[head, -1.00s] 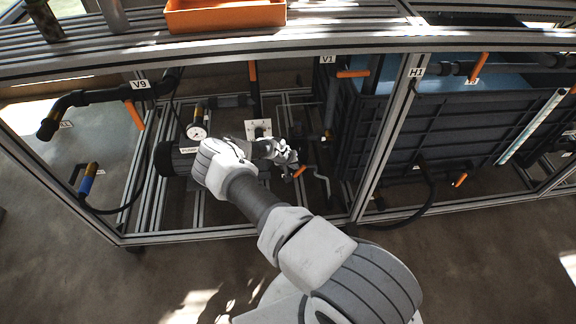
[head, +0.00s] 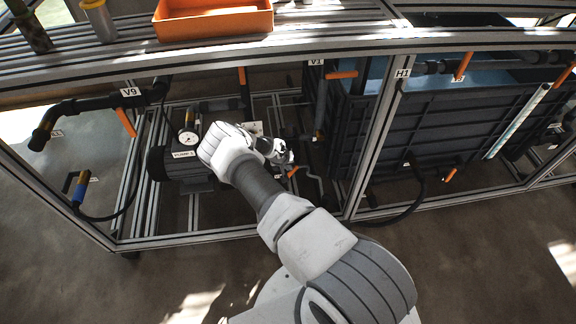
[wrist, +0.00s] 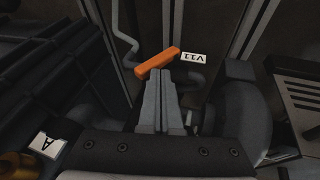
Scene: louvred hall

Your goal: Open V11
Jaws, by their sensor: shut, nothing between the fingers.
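The V11 valve handle is an orange bar (wrist: 158,62) in the wrist view, lying slantwise beside its white V11 label (wrist: 194,58), which appears upside down. In the head view the handle (head: 294,171) shows small just beyond my gripper (head: 287,158), low inside the frame. In the wrist view my gripper (wrist: 160,76) is shut and empty. Its fingertips are right at the near edge of the handle, around its middle. I cannot tell whether they touch it. The valve body under the handle is mostly hidden by the fingers.
Pump 1 (head: 182,166) and a gauge (head: 189,139) are left of my arm. A dark ribbed tank (head: 430,120) stands to the right. Aluminium posts (head: 372,140) and a top shelf with an orange tray (head: 213,20) frame the space. Bent pipework (wrist: 122,40) runs near the handle.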

